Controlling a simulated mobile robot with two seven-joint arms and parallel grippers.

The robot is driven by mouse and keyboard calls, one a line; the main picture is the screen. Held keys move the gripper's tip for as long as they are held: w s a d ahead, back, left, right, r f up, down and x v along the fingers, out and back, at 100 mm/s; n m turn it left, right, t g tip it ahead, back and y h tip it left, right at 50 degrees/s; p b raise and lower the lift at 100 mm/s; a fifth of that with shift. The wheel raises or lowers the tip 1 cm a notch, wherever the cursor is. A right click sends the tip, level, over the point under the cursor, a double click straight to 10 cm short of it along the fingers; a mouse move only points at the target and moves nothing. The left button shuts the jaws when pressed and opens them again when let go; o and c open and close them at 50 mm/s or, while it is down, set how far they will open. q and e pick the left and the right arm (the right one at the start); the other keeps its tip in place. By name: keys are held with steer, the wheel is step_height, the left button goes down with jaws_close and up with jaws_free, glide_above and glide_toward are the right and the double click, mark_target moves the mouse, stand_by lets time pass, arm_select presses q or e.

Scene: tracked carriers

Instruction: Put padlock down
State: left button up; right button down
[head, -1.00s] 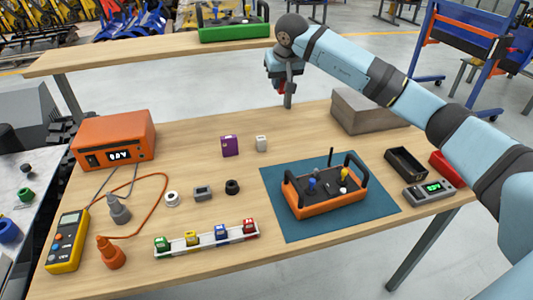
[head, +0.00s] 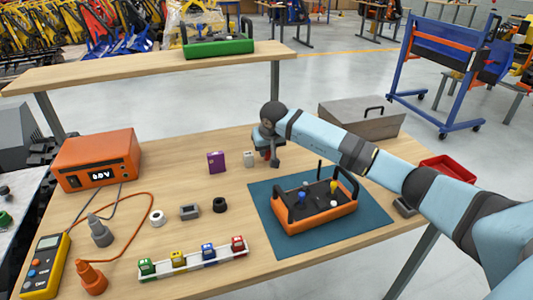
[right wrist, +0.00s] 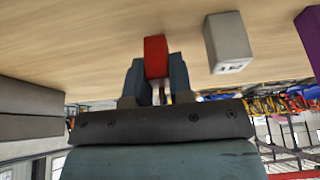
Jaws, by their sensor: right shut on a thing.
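My right gripper (head: 273,159) is low over the table (head: 230,125), just right of a small white block (head: 249,158). In the right wrist view its fingers (right wrist: 156,82) are shut on a red piece, the padlock (right wrist: 155,56), which sticks out past the fingertips toward the wood. Its shackle cannot be made out, and the gripper mostly hides it in the head view. I cannot tell whether it touches the tabletop. The white block also shows beside it in the right wrist view (right wrist: 228,42). My left gripper is not in view.
A purple box (head: 216,162) stands left of the white block. An orange carrier with black handles (head: 315,210) sits on a blue mat (head: 375,221) in front. A grey box (head: 362,119) stands at the back right. A rail (head: 197,262) holds several coloured pieces. Bare wood lies behind the gripper.

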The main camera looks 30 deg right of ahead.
steer(key=shift+f, duration=0.6)
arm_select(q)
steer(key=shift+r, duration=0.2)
arm_select(e)
steer(key=shift+f, duration=0.1)
steer(key=c, duration=1)
jaws_free()
arm_select(q)
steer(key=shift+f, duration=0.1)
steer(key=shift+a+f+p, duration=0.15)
steer(key=shift+p, duration=0.65)
arm_select(e)
steer(key=shift+v, duration=6.15)
